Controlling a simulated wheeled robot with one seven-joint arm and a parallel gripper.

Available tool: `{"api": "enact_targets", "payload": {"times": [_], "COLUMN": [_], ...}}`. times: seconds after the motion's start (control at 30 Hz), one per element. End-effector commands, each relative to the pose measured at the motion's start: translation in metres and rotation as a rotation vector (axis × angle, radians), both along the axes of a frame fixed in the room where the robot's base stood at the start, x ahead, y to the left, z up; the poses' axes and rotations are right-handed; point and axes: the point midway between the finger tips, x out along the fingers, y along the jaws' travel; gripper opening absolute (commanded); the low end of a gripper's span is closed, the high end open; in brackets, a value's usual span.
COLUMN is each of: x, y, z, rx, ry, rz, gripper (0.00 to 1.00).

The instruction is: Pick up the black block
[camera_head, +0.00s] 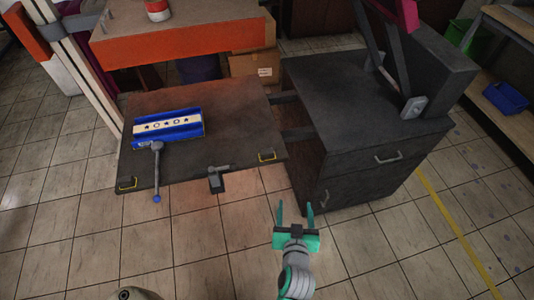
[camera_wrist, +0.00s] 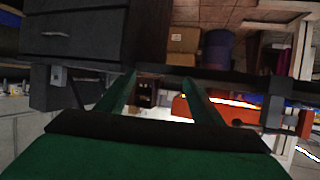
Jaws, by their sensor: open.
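A small black block (camera_head: 216,184) shows at the front edge of the dark table (camera_head: 200,112), just below a grey fitting.
A blue tray with a pale starred strip (camera_head: 168,126) lies on the table, with a grey lever (camera_head: 157,170) in front. A dark drawer cabinet (camera_head: 375,165) stands right. An orange-edged shelf (camera_head: 180,44) is behind. Floor around my gripper looks clear.

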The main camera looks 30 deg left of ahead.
Motion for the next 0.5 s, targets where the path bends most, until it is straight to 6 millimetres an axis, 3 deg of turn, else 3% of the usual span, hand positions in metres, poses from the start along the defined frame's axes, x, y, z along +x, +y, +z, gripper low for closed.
{"api": "enact_targets", "payload": {"times": [0.1, 0.3, 0.5], "x": [0.028, 0.052, 0.059], "y": [0.038, 0.089, 0.112], "z": [0.018, 0.045, 0.057], "rx": [0.004, 0.003, 0.000], "ry": [-0.004, -0.003, -0.003], "rz": [0.102, 0.250, 0.319], "gripper": [0.61, 0.61, 0.61]}}
